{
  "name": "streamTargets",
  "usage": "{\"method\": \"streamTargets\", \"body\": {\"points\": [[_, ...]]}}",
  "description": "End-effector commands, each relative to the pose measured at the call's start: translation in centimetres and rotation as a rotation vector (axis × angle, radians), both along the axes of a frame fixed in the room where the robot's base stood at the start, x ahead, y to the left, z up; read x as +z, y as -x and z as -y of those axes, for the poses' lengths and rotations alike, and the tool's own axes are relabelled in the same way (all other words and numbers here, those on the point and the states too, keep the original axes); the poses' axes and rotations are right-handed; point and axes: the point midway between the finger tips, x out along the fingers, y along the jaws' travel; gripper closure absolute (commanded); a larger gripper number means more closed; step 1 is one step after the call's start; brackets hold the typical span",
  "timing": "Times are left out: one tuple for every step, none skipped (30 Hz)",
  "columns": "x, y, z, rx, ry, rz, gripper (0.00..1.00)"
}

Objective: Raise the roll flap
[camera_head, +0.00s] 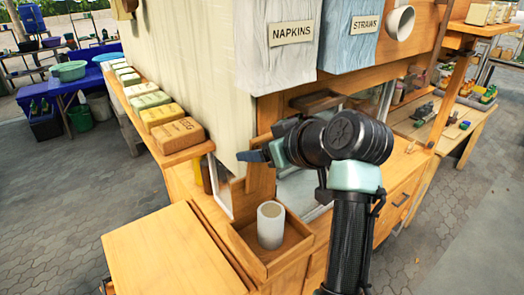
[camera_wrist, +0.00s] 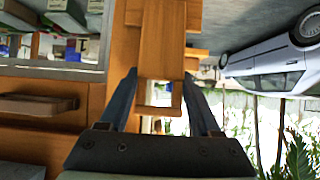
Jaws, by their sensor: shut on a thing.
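A cream sheet (camera_head: 195,55), which looks like the roll flap, hangs down the left side of the stall. Its lower part reaches the wooden ledge by the corner. My gripper (camera_head: 252,157) is at the sheet's lower right edge, beside an upright wooden piece (camera_head: 261,181). In the wrist view, my gripper's two dark fingers (camera_wrist: 160,78) stand either side of a wooden piece (camera_wrist: 163,45) and close on it. How this piece joins the sheet is hidden by my gripper and wrist.
An open wooden box with a white cup (camera_head: 270,225) is below my gripper. Napkins (camera_head: 290,35) and straws (camera_head: 366,28) boxes hang above. A shelf with several wrapped blocks (camera_head: 178,135) runs along the left. A car (camera_wrist: 270,62) shows in the wrist view.

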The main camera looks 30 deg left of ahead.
Motion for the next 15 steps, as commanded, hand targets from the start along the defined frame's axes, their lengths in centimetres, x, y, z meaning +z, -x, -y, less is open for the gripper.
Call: {"method": "streamTargets", "body": {"points": [[0.27,0.07,-0.32,0.004,-0.007,0.006,1.0],[0.27,0.06,-0.32,0.003,-0.007,0.006,1.0],[0.26,0.05,-0.32,0.003,-0.007,0.006,1.0],[0.25,0.06,-0.31,0.003,-0.007,0.006,1.0],[0.25,0.06,-0.31,0.003,-0.007,0.006,1.0],[0.24,0.06,-0.31,0.003,-0.007,0.006,1.0],[0.23,0.06,-0.31,0.003,-0.007,0.006,1.0],[0.23,0.06,-0.31,0.003,-0.007,0.006,0.34],[0.22,0.05,-0.3,0.003,-0.007,0.006,0.27],[0.21,0.05,-0.28,0.002,-0.007,0.005,0.21],[0.18,0.04,-0.26,0.002,-0.006,0.004,0.16],[0.16,0.03,-0.23,0.002,-0.005,0.004,0.09],[0.13,0.02,-0.21,0.001,-0.005,0.004,0.06],[0.11,0.01,-0.19,0.001,-0.004,0.003,0.06],[0.09,-0.01,-0.17,0.0,-0.004,0.003,0.06]]}}
